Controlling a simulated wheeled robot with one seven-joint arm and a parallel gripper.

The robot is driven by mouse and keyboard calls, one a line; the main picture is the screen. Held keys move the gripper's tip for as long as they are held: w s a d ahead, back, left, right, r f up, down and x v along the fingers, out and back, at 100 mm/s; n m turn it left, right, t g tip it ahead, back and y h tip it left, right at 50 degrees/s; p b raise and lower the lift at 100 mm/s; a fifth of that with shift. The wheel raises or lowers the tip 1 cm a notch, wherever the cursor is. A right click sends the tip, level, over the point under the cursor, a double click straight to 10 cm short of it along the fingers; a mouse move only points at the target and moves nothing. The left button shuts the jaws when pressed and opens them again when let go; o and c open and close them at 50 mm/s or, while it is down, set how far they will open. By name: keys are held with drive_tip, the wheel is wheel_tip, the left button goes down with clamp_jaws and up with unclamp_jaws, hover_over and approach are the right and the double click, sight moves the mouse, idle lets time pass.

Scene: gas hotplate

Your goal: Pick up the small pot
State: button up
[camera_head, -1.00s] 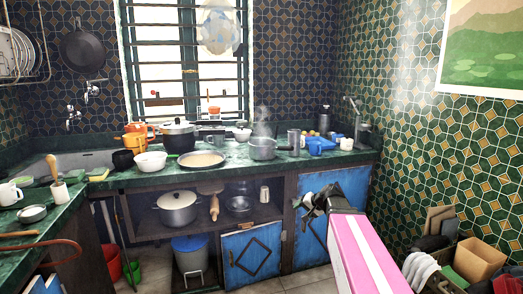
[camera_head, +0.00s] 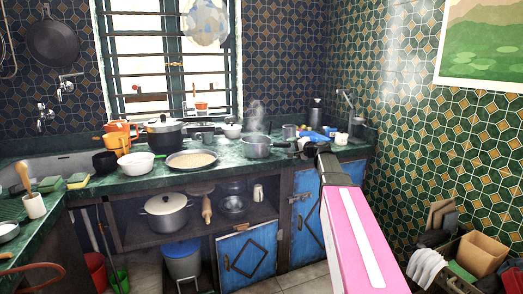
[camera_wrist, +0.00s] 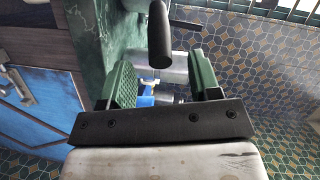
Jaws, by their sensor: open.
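The small pot (camera_head: 257,147) is a grey metal saucepan on the green counter, with steam rising above it. Its handle points right, towards my gripper (camera_head: 302,147), which is at counter height just right of the pot. In the wrist view my gripper (camera_wrist: 160,82) shows two green fingers spread apart. A black handle (camera_wrist: 160,38), apparently the pot's, comes down from the top edge and ends in line with the gap between the fingers. I cannot tell whether it is between them in depth. The fingers hold nothing.
A frying pan (camera_head: 192,160), a white bowl (camera_head: 136,163) and a lidded pot (camera_head: 164,132) stand left on the counter. A grey mug (camera_head: 289,131) and blue items (camera_head: 315,136) are close to my gripper. A larger pot (camera_head: 167,211) is on the shelf below.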

sight(285, 145)
drive_tip(key=shift+x, duration=2.75)
drive_tip(key=shift+c, duration=0.3)
clamp_jaws()
